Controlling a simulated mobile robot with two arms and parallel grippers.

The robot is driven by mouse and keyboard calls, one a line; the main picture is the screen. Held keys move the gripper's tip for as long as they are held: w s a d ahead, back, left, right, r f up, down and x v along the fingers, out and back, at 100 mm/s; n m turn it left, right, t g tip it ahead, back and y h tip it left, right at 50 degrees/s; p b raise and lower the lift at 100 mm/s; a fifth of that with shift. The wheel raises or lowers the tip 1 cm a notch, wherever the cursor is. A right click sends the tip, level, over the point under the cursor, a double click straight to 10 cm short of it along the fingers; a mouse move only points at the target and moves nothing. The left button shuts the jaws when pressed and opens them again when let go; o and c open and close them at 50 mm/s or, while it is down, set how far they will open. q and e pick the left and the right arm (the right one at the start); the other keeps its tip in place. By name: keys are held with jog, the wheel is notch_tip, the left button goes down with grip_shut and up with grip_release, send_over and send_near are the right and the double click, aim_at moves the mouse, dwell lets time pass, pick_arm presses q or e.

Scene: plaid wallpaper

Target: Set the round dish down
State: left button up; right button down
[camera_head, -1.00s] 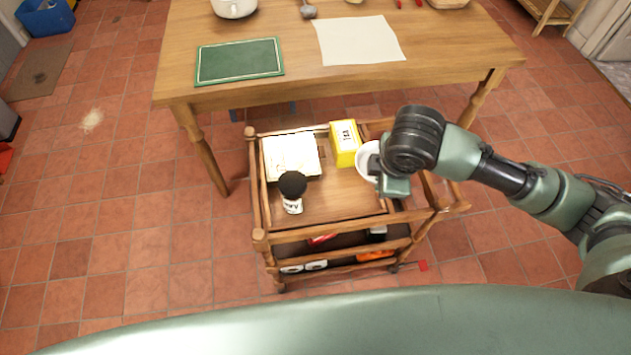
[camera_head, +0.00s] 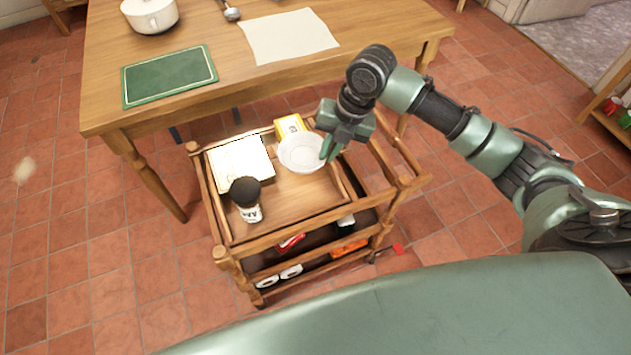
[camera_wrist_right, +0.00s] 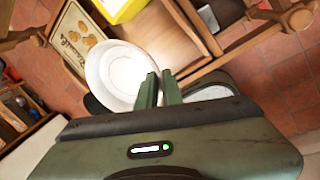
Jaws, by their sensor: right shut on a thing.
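The round dish (camera_head: 301,153) is white and shallow. My right gripper (camera_head: 328,150) is shut on its right rim and holds it over the top tray of the wooden trolley (camera_head: 300,197). In the right wrist view the dish (camera_wrist_right: 112,72) lies just beyond the fingertips (camera_wrist_right: 158,88). I cannot tell whether its underside touches the tray. My left gripper is not in view.
On the trolley top stand a yellow box (camera_head: 289,126) behind the dish, a pale biscuit tin (camera_head: 240,163) at left and a dark-topped jar (camera_head: 246,198) in front. The table (camera_head: 225,75) behind holds a green board (camera_head: 168,76) and a white pot (camera_head: 150,14).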

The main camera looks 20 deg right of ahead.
notch_tip(320, 180, down, 14)
jog(key=shift+f, duration=0.1)
dwell(0.4)
jog(key=c, duration=1.6)
grip_release()
jog(key=v, duration=1.2)
jog(key=shift+a, duration=0.1)
